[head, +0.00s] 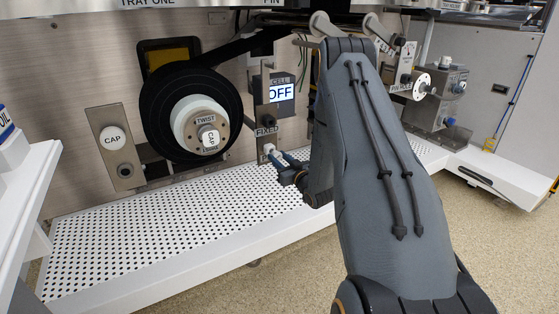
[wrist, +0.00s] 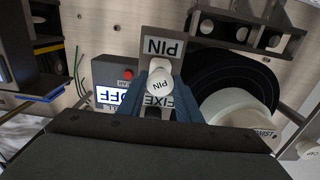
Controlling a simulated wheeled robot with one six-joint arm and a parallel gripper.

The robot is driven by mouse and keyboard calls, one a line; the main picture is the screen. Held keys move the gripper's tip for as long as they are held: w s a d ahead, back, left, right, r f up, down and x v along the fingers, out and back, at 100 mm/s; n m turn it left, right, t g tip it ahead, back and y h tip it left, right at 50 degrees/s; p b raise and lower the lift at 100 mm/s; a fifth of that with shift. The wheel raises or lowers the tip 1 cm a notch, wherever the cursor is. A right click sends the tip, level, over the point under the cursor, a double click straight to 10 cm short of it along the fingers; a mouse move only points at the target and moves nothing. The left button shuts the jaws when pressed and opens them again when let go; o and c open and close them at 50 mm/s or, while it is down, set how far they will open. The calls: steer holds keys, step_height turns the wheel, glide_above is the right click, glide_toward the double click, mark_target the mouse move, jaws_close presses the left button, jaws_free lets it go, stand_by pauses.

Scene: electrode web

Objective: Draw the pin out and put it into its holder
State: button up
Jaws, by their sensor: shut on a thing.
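In the head view my gripper (head: 279,158) reaches the low end of the upright plate (head: 265,105), and the pin there is small and partly hidden. I cannot tell how deep the pin sits. A bracket at the right has a partly legible label starting PIN HO (head: 400,88), which may be the holder.
A black roll (head: 165,105) with a white TWIST core (head: 205,127) is left of the plate. A CAP bracket (head: 115,150) is farther left. A perforated white shelf (head: 150,230) runs below. A white disc (head: 422,83) is at the right.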

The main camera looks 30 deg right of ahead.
steer(key=shift+w, duration=0.8)
steer(key=o, duration=1.3)
steer(key=shift+c, duration=0.2)
steer(key=shift+s, duration=0.15)
steer(key=s+p, duration=0.1)
steer(key=s, duration=0.6)
steer(key=shift+s+p, duration=0.25)
steer(key=shift+p, duration=0.05)
steer(key=shift+d, duration=0.1)
